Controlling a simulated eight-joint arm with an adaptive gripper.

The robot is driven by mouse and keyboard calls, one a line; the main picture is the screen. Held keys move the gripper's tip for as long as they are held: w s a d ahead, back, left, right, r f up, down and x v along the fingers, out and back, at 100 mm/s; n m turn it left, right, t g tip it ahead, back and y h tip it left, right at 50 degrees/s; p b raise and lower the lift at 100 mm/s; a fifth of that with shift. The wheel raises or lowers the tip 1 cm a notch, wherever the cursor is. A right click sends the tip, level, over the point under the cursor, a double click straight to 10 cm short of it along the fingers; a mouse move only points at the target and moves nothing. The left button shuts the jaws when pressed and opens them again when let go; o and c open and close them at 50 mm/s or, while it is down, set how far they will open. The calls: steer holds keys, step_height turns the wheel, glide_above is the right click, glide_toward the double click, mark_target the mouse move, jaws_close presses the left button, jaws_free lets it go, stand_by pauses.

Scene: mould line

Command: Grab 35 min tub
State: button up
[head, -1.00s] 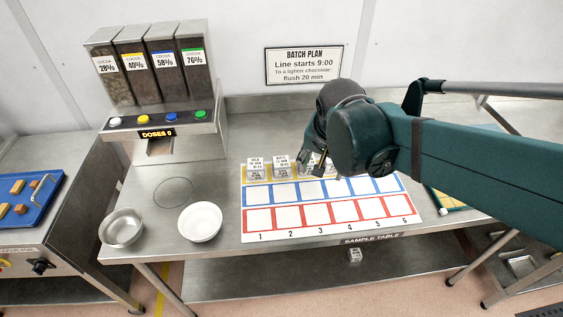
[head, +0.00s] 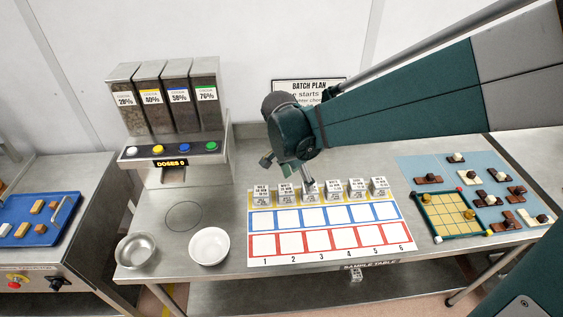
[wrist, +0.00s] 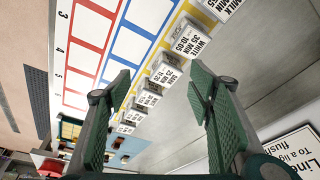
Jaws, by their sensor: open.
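A row of small labelled tubs stands on the yellow strip at the back of the numbered sheet. One label in the wrist view reads WHITE, 35 MIN, 10:05; this tub (wrist: 190,38) is next to the MILK tub (wrist: 229,5). In the head view the 35 min tub (head: 285,195) appears to be second from the left, its label hard to read there. My gripper (head: 287,173) is open and empty, above the left part of the row. In the wrist view its two green fingers (wrist: 158,82) are spread wide, with other tubs showing between them.
The sheet (head: 330,233) has clear blue and red squares. Two bowls (head: 209,246) and the dispenser (head: 178,150) stand at left. A yellow gridded tray (head: 440,216) and several chocolates on a blue mat (head: 408,168) lie at right. The BATCH PLAN sign (head: 308,88) is on the wall behind.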

mark_target(285, 189)
steer(key=w+a+f+m+p, duration=0.1)
steer(key=w+a+m+h+p, duration=0.1)
steer(key=a+p, duration=0.1)
steer(key=w+a+f+m+g+p, duration=0.1)
steer(key=w+a+m+p, duration=0.1)
steer(key=shift+a+f+h, duration=0.2)
steer(key=shift+f+h, duration=0.1)
steer(key=shift+w+a+f+m+g+h+p, duration=0.25)
steer(key=shift+a+f+m+g+h+p, duration=0.05)
steer(key=shift+a+f+m+p, duration=0.45)
steer(key=shift+x, duration=1.3)
steer(key=shift+d, duration=0.1)
steer(key=shift+x, duration=2.55)
steer(key=shift+w, duration=0.1)
steer(key=c, duration=1)
